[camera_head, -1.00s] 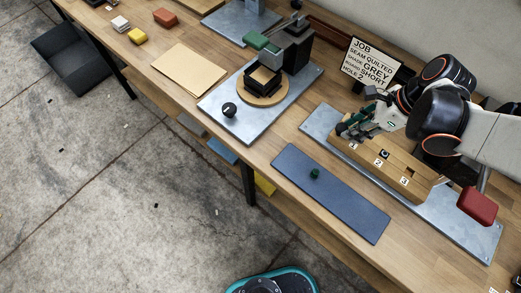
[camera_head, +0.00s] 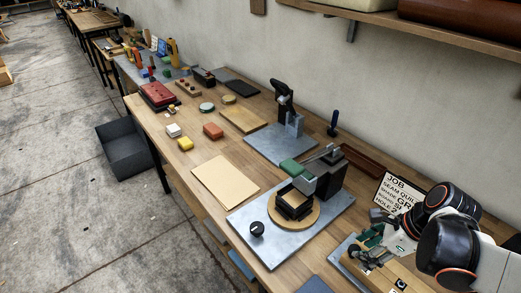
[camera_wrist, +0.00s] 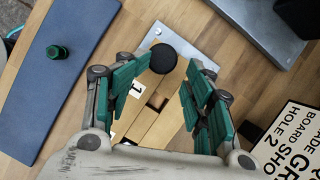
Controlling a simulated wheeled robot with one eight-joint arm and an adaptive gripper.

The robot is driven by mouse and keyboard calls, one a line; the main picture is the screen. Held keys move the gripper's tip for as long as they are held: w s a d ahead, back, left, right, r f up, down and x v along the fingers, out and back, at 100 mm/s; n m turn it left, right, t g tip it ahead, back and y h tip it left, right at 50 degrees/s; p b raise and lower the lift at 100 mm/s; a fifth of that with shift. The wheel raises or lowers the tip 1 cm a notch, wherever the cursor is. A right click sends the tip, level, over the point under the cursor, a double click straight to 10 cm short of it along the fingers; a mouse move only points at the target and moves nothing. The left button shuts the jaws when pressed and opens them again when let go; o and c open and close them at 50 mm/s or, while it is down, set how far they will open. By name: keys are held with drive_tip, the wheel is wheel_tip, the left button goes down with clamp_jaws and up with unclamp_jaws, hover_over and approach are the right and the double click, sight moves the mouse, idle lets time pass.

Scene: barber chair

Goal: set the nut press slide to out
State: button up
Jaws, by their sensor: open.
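My gripper (camera_head: 370,243) is open over the near-left end of a wooden block with numbered labels (camera_head: 395,272). In the wrist view, my gripper's green-padded fingers (camera_wrist: 165,80) stand apart on either side of a black round knob (camera_wrist: 163,58) at the end of the wooden block (camera_wrist: 158,122). Label 1 shows beside the left finger. I cannot tell whether the fingers touch the knob. No part is marked as the nut press slide, and how far any slide is out cannot be told.
The job card (camera_head: 396,192) stands close to my gripper. A blue mat (camera_wrist: 60,75) holds a small green knob (camera_wrist: 57,52). A cream sheet (camera_head: 225,181) lies on the bench.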

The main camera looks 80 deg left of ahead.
drive_tip(key=p+v, duration=0.8)
drive_tip(key=v, duration=0.7)
drive_tip(key=shift+s, duration=0.15)
idle(0.9)
drive_tip(key=shift+r, duration=0.15)
idle(0.3)
drive_tip(key=v, duration=1.2)
drive_tip(key=shift+a, duration=0.1)
